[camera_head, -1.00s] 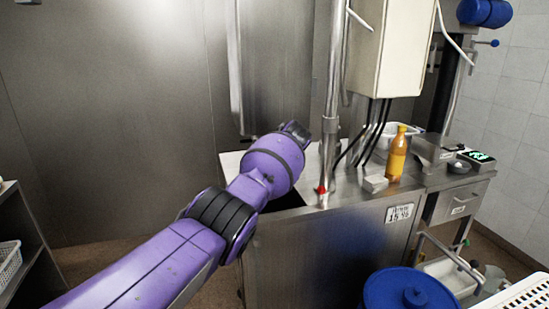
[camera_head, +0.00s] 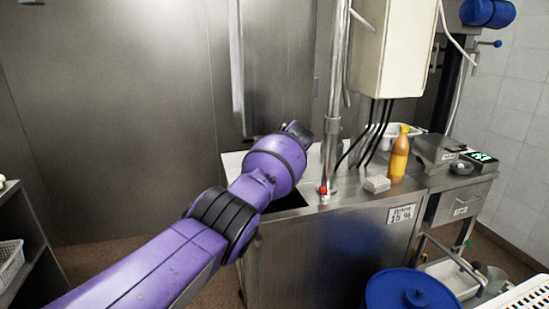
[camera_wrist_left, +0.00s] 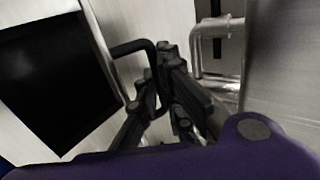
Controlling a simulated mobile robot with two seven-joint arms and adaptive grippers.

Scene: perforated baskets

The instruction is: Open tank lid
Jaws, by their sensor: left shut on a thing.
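The steel tank (camera_head: 330,235) stands in the middle of the head view, with a dark opening (camera_head: 289,201) in its top beside my arm. A pale flat panel on the tank's top (camera_head: 232,163) shows behind my arm. My left gripper (camera_wrist_left: 178,98) is shut on a black bent handle (camera_wrist_left: 133,47) in the left wrist view. A black square opening (camera_wrist_left: 55,82) lies left of the handle, edged by pale metal. In the head view my purple wrist hides the fingers and most of the lid. My right gripper is out of view.
A vertical steel pipe (camera_head: 332,130) with a red part at its foot stands close right of my wrist. An orange bottle (camera_head: 399,155), a small block (camera_head: 377,184) and a scale (camera_head: 480,158) are farther right. A blue lidded barrel (camera_head: 400,290) stands in front.

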